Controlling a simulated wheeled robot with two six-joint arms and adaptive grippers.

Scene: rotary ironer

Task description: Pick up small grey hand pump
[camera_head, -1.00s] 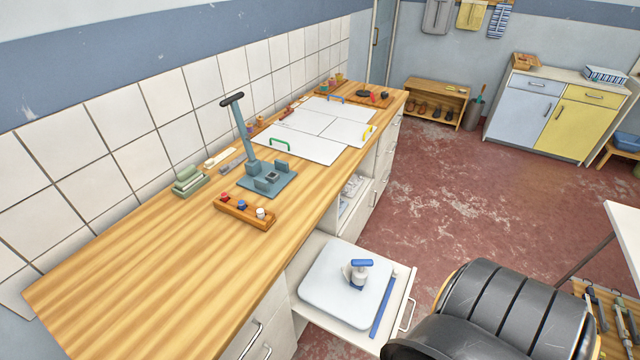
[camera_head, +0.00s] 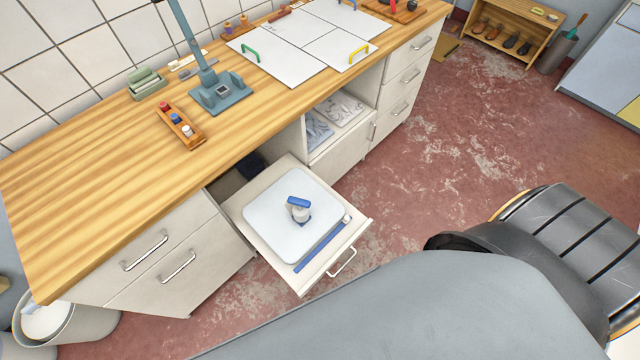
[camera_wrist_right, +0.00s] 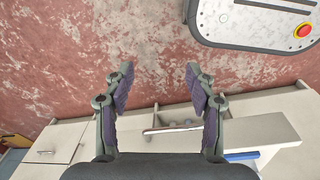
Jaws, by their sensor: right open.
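The small hand pump (camera_head: 300,212), pale grey with a blue top handle, stands on a white rounded board (camera_head: 268,224) in the open drawer (camera_head: 258,184). In the right wrist view I cannot clearly make out the pump. My left gripper is in neither view.
A blue strip (camera_head: 322,248) lies along the drawer's front, behind its handle (camera_head: 343,264). The wooden counter (camera_head: 90,190) overhangs the drawer's back. A lever press (camera_head: 222,92) and a rack (camera_head: 180,128) stand on the counter. Red floor (camera_head: 430,170) right of the drawer is clear.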

